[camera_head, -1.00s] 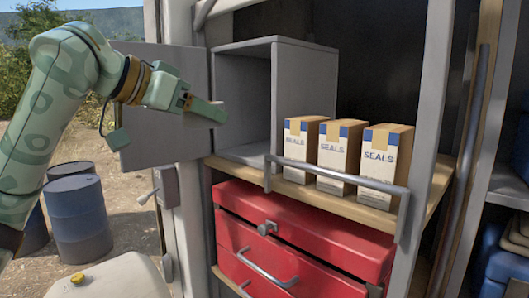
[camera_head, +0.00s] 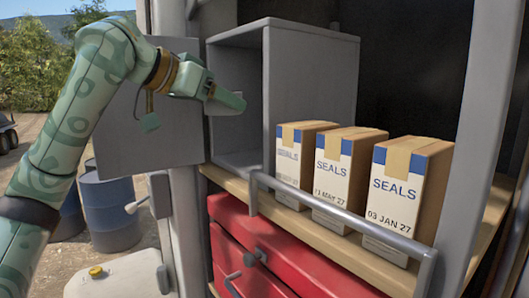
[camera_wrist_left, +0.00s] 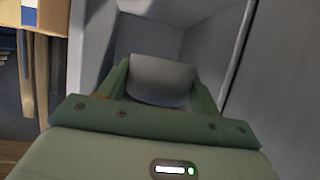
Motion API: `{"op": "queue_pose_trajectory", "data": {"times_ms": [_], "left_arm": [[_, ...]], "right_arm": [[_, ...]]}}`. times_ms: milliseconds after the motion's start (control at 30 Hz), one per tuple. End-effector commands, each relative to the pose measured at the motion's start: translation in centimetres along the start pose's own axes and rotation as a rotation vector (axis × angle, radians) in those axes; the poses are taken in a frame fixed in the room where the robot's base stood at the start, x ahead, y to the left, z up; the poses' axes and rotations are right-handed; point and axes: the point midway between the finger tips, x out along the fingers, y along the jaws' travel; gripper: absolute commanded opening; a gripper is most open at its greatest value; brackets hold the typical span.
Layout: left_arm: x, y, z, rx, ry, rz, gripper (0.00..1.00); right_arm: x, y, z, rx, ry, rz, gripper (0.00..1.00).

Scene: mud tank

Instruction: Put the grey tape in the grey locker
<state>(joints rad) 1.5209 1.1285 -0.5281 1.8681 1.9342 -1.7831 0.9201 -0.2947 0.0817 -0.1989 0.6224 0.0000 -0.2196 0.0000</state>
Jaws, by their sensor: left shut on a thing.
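The grey locker (camera_head: 312,85) stands open on a wooden shelf, its door (camera_head: 140,125) swung out to the left. My left gripper (camera_head: 232,101) is at the locker's open front, between the door and the opening. In the left wrist view it is shut on the grey tape (camera_wrist_left: 162,80), a curved grey piece held between the green fingers. The locker's grey inside walls (camera_wrist_left: 150,35) show beyond the tape. My right gripper is in neither view.
Several SEALS boxes (camera_head: 337,175) stand right of the locker behind a grey rail (camera_head: 340,212). A red drawer cabinet (camera_head: 275,255) is below the shelf. Blue barrels (camera_head: 108,210) and a pale jerrycan (camera_head: 118,277) stand at lower left.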

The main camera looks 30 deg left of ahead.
Motion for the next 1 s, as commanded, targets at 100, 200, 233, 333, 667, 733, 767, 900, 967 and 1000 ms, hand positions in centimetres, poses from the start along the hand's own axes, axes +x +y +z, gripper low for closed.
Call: {"op": "queue_pose_trajectory", "data": {"times_ms": [100, 200, 233, 333, 667, 733, 767, 900, 967, 1000], "left_arm": [[4.0, -0.1, -0.1, -0.003, -0.005, 0.007, 0.40], [7.0, -0.3, 0.8, -0.003, -0.006, 0.004, 0.40], [7.7, -0.4, 1.2, -0.003, -0.005, 0.004, 0.40], [9.6, -0.5, 2.1, -0.002, -0.003, 0.003, 0.40], [12.8, -0.7, 4.5, -0.002, -0.004, 0.002, 0.40], [13.2, -0.7, 5.4, -0.001, -0.004, 0.001, 0.40], [13.3, -0.7, 5.6, -0.001, -0.003, 0.002, 0.40], [13.5, -0.7, 6.1, 0.000, 0.001, 0.000, 0.40], [13.5, -0.7, 6.1, 0.000, 0.001, 0.000, 0.40], [13.5, -0.7, 6.1, 0.000, 0.001, 0.000, 0.40]], "right_arm": [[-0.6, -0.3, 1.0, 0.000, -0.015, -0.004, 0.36], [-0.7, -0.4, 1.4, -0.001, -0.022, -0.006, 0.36], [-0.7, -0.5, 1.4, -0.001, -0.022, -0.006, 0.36], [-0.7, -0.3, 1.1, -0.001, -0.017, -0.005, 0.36], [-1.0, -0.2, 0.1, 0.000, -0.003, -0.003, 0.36], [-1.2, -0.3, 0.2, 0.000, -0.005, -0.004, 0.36], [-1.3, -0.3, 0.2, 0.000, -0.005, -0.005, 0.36], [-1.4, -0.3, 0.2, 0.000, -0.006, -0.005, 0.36], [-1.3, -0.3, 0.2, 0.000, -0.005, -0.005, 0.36], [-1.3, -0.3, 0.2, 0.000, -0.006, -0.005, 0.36]]}}
